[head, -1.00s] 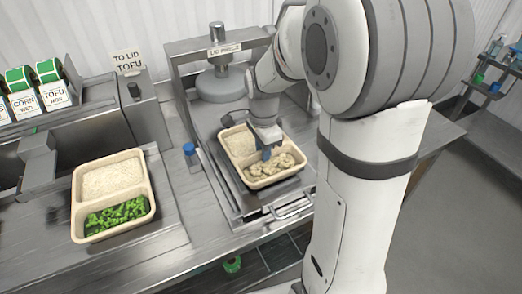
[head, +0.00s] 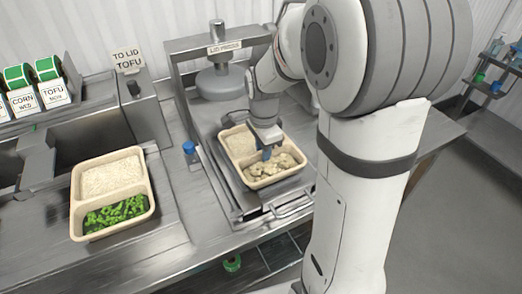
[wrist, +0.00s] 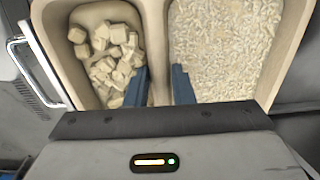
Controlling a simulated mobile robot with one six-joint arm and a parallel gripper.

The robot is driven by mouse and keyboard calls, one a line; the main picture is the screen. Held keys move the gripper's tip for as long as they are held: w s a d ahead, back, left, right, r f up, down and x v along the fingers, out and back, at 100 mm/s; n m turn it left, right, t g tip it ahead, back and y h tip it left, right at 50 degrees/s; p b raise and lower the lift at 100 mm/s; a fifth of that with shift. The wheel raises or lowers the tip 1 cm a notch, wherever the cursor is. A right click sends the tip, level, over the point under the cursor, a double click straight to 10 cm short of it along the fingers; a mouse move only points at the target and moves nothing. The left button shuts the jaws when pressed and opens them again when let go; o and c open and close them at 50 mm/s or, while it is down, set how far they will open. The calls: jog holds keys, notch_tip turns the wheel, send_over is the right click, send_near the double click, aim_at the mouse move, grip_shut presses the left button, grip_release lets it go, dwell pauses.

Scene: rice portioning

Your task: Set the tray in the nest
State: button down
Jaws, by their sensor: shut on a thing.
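The tan two-compartment tray (head: 249,181), with rice in one side and pale tofu cubes in the other, is at the lid press (head: 224,82). It is over or in the press's grey pull-out base (head: 229,199), in front of the round press head. The nest is hidden beneath the tray, so I cannot tell whether the tray is fully seated. My gripper (head: 267,153) is shut on the tray's middle divider. In the wrist view the blue fingers (wrist: 161,86) stand either side of the divider (wrist: 156,45), tofu at left and rice at right.
Another tan tray (head: 153,197) with rice and chopped greens stands on the counter at left. A "TO LID TOFU" sign (head: 128,61) and label rolls (head: 47,68) are at the back left. A metal handle (head: 294,206) projects at the base's front.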

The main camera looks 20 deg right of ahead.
jog(key=c, duration=0.7)
grip_release()
jog(key=shift+r, duration=0.1)
jog(key=shift+r+p, duration=3.05)
jog(key=shift+r, duration=0.95)
jog(key=s+r+n+t, duration=0.1)
jog(key=s+r+n, duration=0.1)
jog(key=s+n, duration=0.3)
jog(key=s+r+n+t, duration=0.1)
jog(key=s+r+n, duration=0.1)
jog(key=s+n, duration=0.3)
jog(key=s+r+n+t, duration=0.1)
jog(key=s+r+n, duration=0.1)
jog(key=s+n, duration=0.3)
jog(key=shift+s+a+r+n, duration=0.2)
jog(key=shift+s+n, duration=0.2)
jog(key=shift+s, duration=0.2)
